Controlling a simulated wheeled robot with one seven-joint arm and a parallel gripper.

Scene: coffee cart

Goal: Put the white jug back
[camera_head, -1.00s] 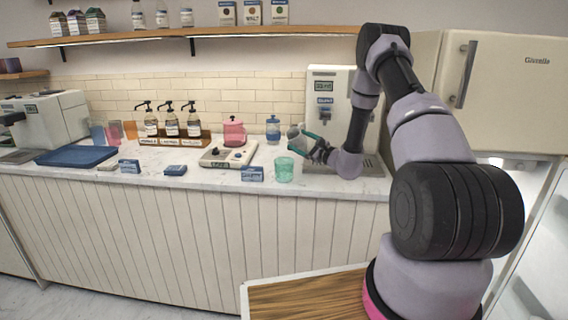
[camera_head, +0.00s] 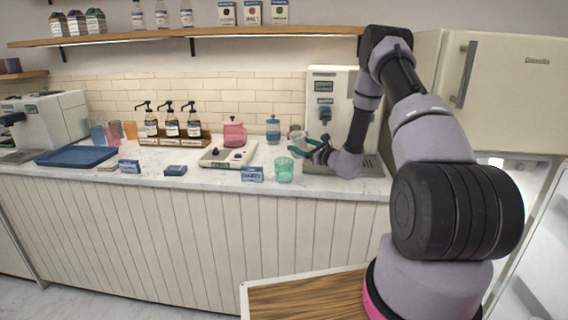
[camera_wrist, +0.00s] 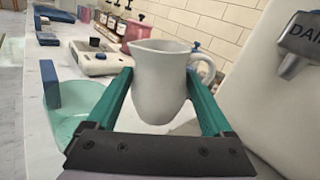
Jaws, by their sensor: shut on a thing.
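The white jug (camera_wrist: 160,85) is between the two green fingers of my gripper (camera_wrist: 165,98) in the wrist view, upright, with its spout to the left and its handle to the right. In the head view my gripper (camera_head: 306,148) is in front of the dispenser (camera_head: 325,100) at the right of the counter, with the jug (camera_head: 296,136) partly hidden behind it. My gripper is shut on the jug. Whether the jug's base touches the counter cannot be told.
A green glass (camera_head: 284,170) stands close to my gripper, near the counter's front edge. A scale (camera_head: 228,156), a pink jug (camera_head: 234,132) and a blue-lidded jar (camera_head: 273,130) stand to the left. Farther left are pump bottles (camera_head: 172,124) and a blue tray (camera_head: 76,157).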

